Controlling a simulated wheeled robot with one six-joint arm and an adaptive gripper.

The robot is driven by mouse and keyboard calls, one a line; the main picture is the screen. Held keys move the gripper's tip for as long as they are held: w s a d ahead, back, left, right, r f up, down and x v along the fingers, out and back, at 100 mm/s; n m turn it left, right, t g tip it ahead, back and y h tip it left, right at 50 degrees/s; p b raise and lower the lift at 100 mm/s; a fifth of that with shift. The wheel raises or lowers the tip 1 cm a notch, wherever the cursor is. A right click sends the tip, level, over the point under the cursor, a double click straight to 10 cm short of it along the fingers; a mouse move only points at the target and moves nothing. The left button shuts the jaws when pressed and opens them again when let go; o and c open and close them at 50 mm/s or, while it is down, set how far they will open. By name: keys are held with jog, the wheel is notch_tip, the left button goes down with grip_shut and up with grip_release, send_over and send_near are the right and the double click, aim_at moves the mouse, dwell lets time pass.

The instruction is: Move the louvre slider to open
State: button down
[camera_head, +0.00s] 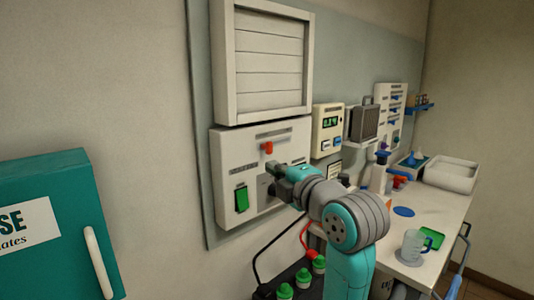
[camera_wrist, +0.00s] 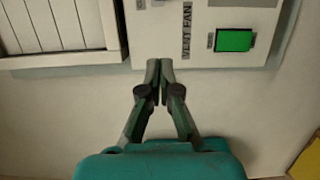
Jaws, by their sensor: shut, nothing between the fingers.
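The louvre (camera_head: 262,65) is a white framed panel of horizontal slats, and its slats look shut. Below it is a white control panel (camera_head: 225,150). A red-orange slider knob (camera_head: 267,148) sits under a dark marked strip near the panel's top. My gripper (camera_head: 272,178) is in front of the panel, a little below the knob and apart from it. In the wrist view my gripper (camera_wrist: 160,66) has its fingertips together and empty, over the panel's edge by the VENT FAN label. The slider knob is not visible in the wrist view.
A green rocker switch (camera_head: 242,199) is at the panel's lower left. A display box (camera_head: 327,130) hangs to the right. Below are green-capped batteries (camera_head: 303,277) with red and black cables. A cluttered bench (camera_head: 450,212) is at right, a teal cabinet (camera_head: 50,235) at left.

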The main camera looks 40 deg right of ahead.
jog(key=shift+w, duration=0.1)
jog(key=x, duration=0.9)
jog(key=shift+w, duration=0.2)
jog(key=d, duration=0.3)
jog(key=shift+w+d, duration=0.1)
jog(key=shift+w, duration=0.15)
jog(key=shift+d, duration=0.45)
jog(key=d, duration=1)
jog(key=shift+w+d, duration=0.15)
jog(key=shift+d, duration=0.15)
